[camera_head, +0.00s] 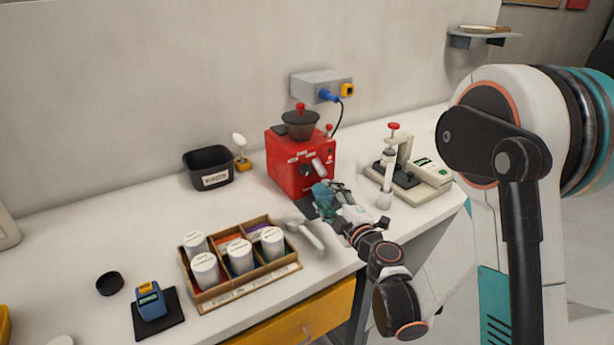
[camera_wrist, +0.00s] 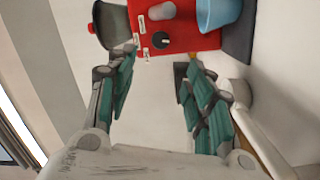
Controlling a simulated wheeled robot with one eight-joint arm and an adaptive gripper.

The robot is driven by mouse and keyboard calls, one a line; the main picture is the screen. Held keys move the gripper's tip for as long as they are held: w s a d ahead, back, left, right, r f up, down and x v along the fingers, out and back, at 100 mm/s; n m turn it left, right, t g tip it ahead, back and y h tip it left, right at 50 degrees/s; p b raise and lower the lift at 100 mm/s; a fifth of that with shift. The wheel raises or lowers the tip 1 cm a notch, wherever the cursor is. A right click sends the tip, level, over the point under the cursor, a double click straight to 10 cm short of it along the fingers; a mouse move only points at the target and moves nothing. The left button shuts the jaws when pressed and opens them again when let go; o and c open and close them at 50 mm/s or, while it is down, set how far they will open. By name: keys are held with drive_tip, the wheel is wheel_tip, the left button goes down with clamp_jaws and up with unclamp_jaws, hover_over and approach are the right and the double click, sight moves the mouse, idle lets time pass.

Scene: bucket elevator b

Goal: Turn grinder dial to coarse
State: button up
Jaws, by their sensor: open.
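The red grinder (camera_head: 287,176) stands on the counter against the wall, with a dark hopper (camera_head: 300,125) on top. In the wrist view, the grinder's red front (camera_wrist: 183,42) appears turned sideways. Its dial (camera_wrist: 161,40) is a small round black knob with a light pointer mark, beside small white labels. A grey spout (camera_wrist: 160,11) and a blue cup (camera_wrist: 218,12) are near it. My gripper (camera_wrist: 158,72) is open and empty; its fingers are spread to either side of the dial and appear short of it. In the head view, my gripper (camera_head: 333,196) is close before the grinder's front.
A wooden box (camera_head: 244,291) of white-lidded canisters sits left of my gripper, with a pale-handled tool (camera_head: 313,238) between them. A scale and press device (camera_head: 408,178) stands right of the grinder. A black bin (camera_head: 208,168) is behind left. The left counter has free room.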

sight(306, 171)
drive_tip(key=x, duration=1.2)
drive_tip(key=shift+w+f+b, duration=0.15)
drive_tip(key=shift+b, duration=0.15)
drive_tip(key=shift+x, duration=0.75)
drive_tip(key=shift+c, duration=0.3)
drive_tip(key=c, duration=1)
